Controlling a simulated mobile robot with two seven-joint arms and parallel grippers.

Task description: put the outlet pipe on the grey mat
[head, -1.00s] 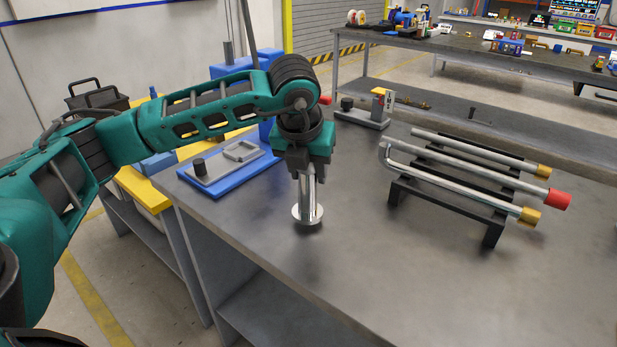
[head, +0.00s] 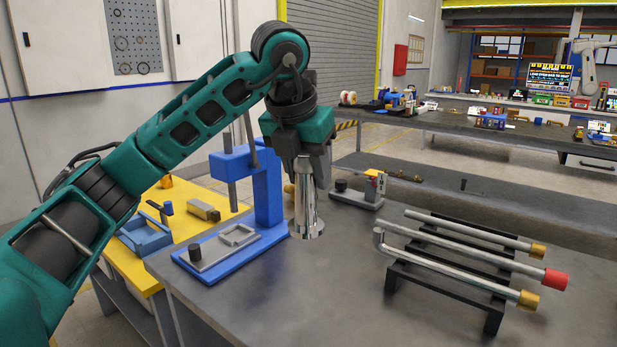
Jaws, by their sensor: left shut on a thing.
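My left gripper (head: 305,167) is shut on a shiny metal flanged cylinder (head: 306,210). The cylinder hangs upright with its wide round flange at the bottom, above the left part of the dark table. Three long metal pipes lie side by side on a black rack (head: 447,284) at the right. One pipe (head: 450,262) has a bent end and a yellow cap, one (head: 463,254) has a red cap, and one (head: 470,231) has a yellow cap. I cannot tell which piece is the outlet pipe. I cannot make out a grey mat. My right gripper is not in view.
A blue press stand (head: 267,190) with a grey plate (head: 222,247) on its base stands left of the held cylinder. A small grey fixture (head: 355,198) stands behind it. The dark table's middle front (head: 330,295) is clear.

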